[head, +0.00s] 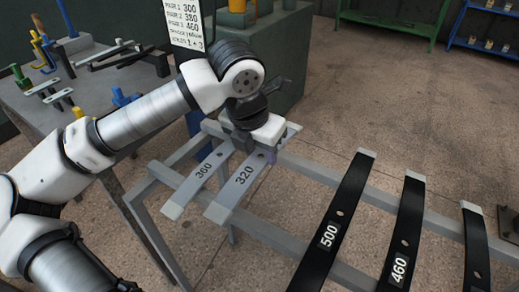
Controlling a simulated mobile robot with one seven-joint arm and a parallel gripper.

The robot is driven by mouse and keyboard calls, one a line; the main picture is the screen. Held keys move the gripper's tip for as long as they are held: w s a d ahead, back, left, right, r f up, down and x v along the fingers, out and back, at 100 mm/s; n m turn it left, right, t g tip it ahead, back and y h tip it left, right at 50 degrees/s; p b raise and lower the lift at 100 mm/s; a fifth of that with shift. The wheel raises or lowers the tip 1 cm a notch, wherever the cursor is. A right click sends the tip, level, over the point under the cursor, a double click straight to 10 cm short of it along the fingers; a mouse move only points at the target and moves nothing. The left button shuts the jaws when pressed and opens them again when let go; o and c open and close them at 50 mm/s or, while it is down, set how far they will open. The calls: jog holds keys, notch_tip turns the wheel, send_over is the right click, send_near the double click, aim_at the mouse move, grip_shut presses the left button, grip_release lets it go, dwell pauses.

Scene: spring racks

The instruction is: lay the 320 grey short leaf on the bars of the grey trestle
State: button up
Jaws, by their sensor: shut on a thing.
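The 320 grey short leaf (237,186) lies across the grey trestle (262,230), beside the 360 grey leaf (197,180). Its near end reaches over the front bar. Its far part runs under my gripper (257,150), which is shut on it near the far bar. The fingers and the leaf's far end are partly hidden by the gripper body. Whether the leaf touches both bars or is slightly above them I cannot tell.
Black leaves marked 500 (345,205) and 460 (408,225) lie on the trestle to the right, with another black leaf (474,245) beyond. A bar stretch between 320 and 500 is bare. A workbench (95,95) with tools stands at left.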

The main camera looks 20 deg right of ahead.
aim_at(257, 162)
jog(key=shift+f+b, duration=2.45)
jog(key=shift+f, duration=0.05)
jog(key=o, duration=1.3)
jog(key=p+v, duration=0.1)
jog(key=v, duration=1.2)
jog(key=shift+r, duration=0.4)
jog(key=shift+s+a, duration=0.1)
